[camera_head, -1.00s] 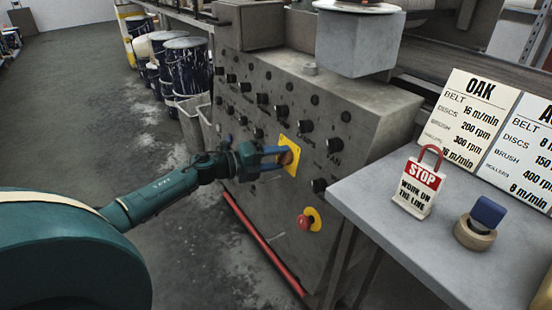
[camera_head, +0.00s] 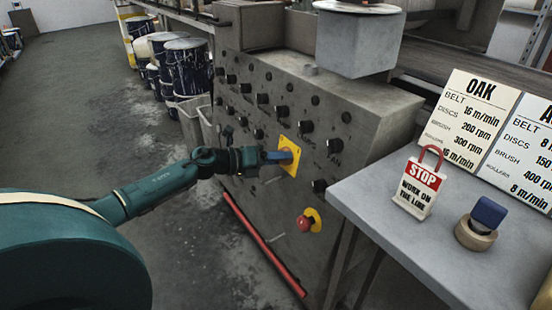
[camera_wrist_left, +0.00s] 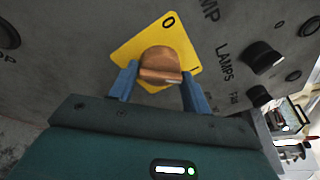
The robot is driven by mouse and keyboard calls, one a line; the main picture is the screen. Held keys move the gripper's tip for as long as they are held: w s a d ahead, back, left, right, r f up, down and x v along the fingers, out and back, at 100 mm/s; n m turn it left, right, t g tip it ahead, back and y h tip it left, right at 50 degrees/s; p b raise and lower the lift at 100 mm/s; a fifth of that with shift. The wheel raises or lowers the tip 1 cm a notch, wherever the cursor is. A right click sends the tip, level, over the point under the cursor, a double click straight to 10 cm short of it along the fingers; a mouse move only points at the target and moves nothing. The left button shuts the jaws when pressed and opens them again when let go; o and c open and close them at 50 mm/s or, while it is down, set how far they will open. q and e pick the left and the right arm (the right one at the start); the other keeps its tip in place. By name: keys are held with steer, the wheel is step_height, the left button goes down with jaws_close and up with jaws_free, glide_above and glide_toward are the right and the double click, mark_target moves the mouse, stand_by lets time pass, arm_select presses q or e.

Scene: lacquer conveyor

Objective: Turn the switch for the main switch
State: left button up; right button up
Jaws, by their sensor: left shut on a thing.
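The main switch is a copper-coloured knob (camera_wrist_left: 162,64) on a yellow plate (camera_head: 289,165) on the grey control panel. In the left wrist view the plate (camera_wrist_left: 128,50) carries a "0" at its top corner and an "I" mark to the right. My left gripper (camera_head: 281,156) reaches the plate from the left, and its blue fingers hide most of the knob in the head view. In the left wrist view the fingers (camera_wrist_left: 159,84) lie on either side of the knob, shut on it. My right gripper is in neither view.
Black knobs surround the plate, and a red emergency button (camera_head: 306,222) sits below. Paint drums (camera_head: 187,68) stand behind the arm.

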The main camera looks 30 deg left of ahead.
arm_select(q)
steer(key=shift+f, duration=0.25)
steer(key=o, duration=0.8)
steer(key=shift+o, duration=0.6)
steer(key=shift+r, duration=0.15)
steer(key=shift+a, duration=0.1)
steer(key=p+v, duration=0.2)
steer(key=v, duration=1.1)
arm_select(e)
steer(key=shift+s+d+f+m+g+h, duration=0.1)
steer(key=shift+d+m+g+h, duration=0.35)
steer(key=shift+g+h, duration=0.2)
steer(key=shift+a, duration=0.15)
